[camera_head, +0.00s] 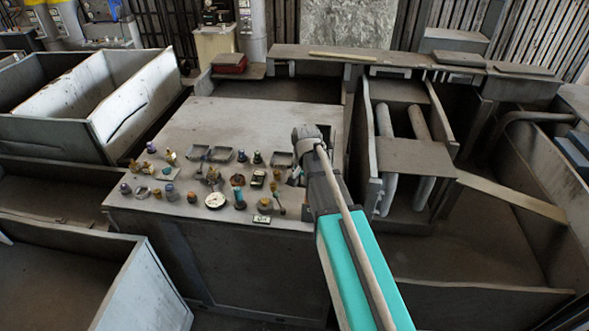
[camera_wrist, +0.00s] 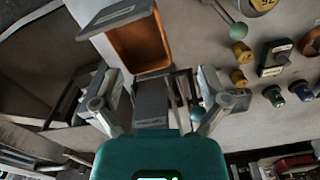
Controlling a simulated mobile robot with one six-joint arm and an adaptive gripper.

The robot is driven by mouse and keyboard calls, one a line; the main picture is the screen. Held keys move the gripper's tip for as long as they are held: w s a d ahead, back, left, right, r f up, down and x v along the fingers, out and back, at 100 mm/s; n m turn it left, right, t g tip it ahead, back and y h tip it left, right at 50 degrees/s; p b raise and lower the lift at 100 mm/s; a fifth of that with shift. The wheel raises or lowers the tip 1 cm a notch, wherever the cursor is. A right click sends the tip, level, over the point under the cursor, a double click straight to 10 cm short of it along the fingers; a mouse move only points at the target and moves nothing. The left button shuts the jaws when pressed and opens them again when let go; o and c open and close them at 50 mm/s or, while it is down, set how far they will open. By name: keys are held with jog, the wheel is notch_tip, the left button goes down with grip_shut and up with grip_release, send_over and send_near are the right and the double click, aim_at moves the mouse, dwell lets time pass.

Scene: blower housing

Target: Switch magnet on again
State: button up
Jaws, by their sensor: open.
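My gripper (camera_wrist: 160,88) is open in the wrist view, with one finger on each side of a grey block (camera_wrist: 150,100). I cannot tell whether the fingers touch it. Just beyond lies an open box with an orange inside (camera_wrist: 140,45) and a raised grey lid (camera_wrist: 118,14). In the head view my arm reaches over the right side of the control desk (camera_head: 245,115) and hides part of it; the fingertips are not clear there. Several knobs and switches (camera_head: 258,178) stand on the desk. No readable label shows which one is the magnet switch.
A green ball-headed lever (camera_wrist: 238,31), yellow knobs (camera_wrist: 240,52) and a green switch block (camera_wrist: 275,58) stand right of my gripper. A white gauge (camera_head: 215,200) sits near the desk's front. Open metal bins (camera_head: 95,95) stand at left. The desk's back is clear.

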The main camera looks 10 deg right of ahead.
jog(key=w+r+m+p, duration=0.2)
jog(key=w+m, duration=0.6)
jog(key=w, duration=1)
jog(key=shift+w+d+r, duration=0.2)
jog(key=shift+w+r, duration=0.05)
jog(key=shift+r, duration=0.05)
jog(key=shift+f, duration=0.25)
notch_tip(320, 180, down, 13)
jog(key=b, duration=1.3)
jog(key=shift+a+f+b, duration=0.1)
jog(key=shift+f+b, duration=0.05)
jog(key=shift+b, duration=0.15)
jog(key=c, duration=1.2)
jog(key=shift+o, duration=0.2)
